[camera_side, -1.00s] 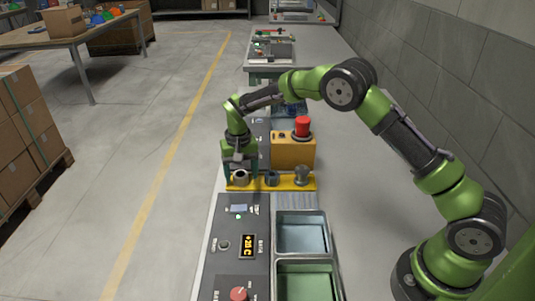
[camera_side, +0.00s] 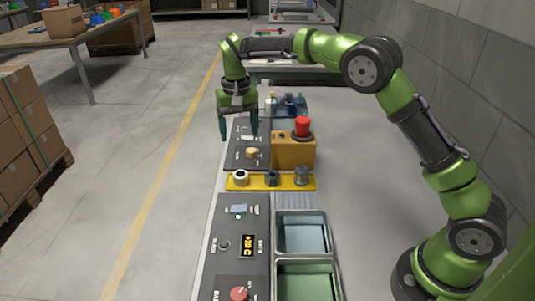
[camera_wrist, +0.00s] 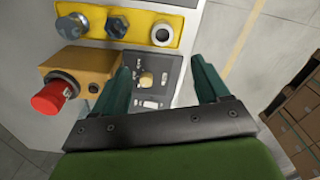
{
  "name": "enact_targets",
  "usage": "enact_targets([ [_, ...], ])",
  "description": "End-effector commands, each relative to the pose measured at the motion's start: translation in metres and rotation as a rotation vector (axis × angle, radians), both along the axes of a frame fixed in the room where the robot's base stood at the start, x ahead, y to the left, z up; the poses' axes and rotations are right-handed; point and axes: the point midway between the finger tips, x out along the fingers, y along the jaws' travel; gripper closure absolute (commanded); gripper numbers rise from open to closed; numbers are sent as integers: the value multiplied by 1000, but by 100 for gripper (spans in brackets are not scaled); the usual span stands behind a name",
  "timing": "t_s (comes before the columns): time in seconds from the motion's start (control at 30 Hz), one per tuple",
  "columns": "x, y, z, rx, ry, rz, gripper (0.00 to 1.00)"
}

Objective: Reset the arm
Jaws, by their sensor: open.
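My gripper (camera_side: 239,138) is open and empty. In the side view it hangs in the air above the far dark control panel (camera_side: 247,157), with its two dark green fingers pointing down and apart. In the wrist view the fingers of my gripper (camera_wrist: 163,80) frame the panel (camera_wrist: 165,72) with its pale knob (camera_wrist: 146,79). No object shows between the fingers.
A yellow strip (camera_side: 260,187) with a white ring (camera_side: 241,177) and two metal fittings lies nearer than the gripper. An orange box (camera_side: 292,151) with a red button (camera_side: 302,125) stands beside it. Two metal trays (camera_side: 301,235) sit in front. The air around the gripper is clear.

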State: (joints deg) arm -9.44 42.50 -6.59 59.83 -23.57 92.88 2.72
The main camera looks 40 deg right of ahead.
Motion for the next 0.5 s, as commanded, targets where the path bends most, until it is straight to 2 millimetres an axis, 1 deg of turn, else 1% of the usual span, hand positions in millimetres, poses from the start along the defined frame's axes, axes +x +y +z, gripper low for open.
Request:
enact_targets([
  [0.07,-13,-2,2,15,-12,26,25],
  [0.13,-29,-4,10,35,-37,47,25],
  [0.27,-68,-8,33,74,-109,81,25],
  [0.37,-101,-11,50,102,-171,99,25],
  [0.4,-115,-12,56,112,-198,106,25],
  [0.47,-137,-13,63,123,-239,113,25],
  [0.5,-151,-14,67,130,-265,117,25],
])
